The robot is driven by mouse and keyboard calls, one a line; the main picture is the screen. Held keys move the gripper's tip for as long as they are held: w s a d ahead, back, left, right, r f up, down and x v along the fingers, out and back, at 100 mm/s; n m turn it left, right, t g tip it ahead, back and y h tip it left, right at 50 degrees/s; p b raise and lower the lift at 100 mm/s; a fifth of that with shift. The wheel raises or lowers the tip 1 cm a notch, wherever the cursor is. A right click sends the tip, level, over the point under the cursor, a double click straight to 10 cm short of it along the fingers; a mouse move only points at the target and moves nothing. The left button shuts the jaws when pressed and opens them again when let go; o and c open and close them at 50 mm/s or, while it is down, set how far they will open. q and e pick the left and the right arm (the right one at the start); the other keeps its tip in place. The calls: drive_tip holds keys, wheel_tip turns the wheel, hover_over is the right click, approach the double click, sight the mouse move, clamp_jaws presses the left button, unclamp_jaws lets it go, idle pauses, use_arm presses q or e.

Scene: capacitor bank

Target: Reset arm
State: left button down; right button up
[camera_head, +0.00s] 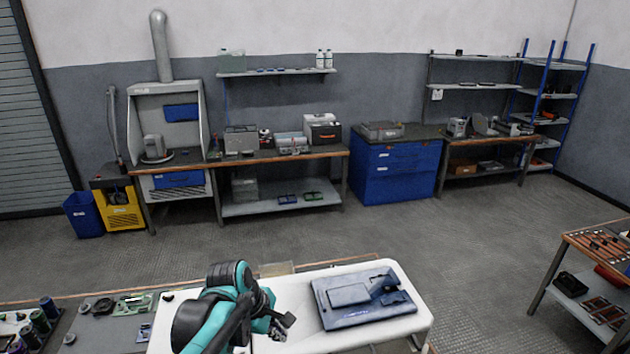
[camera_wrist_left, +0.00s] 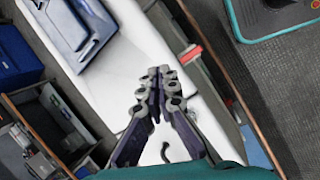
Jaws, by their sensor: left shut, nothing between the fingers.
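My left arm comes in at the lower middle of the head view, and its gripper (camera_head: 283,324) hangs over the white table top, left of a blue tray-like panel (camera_head: 364,296). In the left wrist view my left gripper (camera_wrist_left: 160,73) is shut, its fingertips together with nothing between them. The blue panel also shows at the upper left of the wrist view (camera_wrist_left: 82,22), apart from the fingers. A thin dark hook-shaped piece (camera_wrist_left: 167,152) shows near the finger bases. My right gripper is in neither view.
A bench (camera_head: 100,335) with green boards, small round parts and cylinders stands at the lower left. A rack with shelves (camera_head: 577,272) stands at the right. Workbenches and a blue cabinet (camera_head: 392,169) line the back wall. The grey floor between is clear.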

use_arm(q)
drive_tip(key=s+a+f+m+t+y+b, duration=0.3)
drive_tip(key=s+a+f+m+b, duration=0.6)
drive_tip(key=s+f+m+b, duration=0.3)
drive_tip(key=s+f+m+t, duration=0.1)
drive_tip(key=s+m, duration=0.1)
drive_tip(key=m, duration=0.1)
drive_tip(key=shift+a+b, duration=0.25)
drive_tip(key=shift+b, duration=0.05)
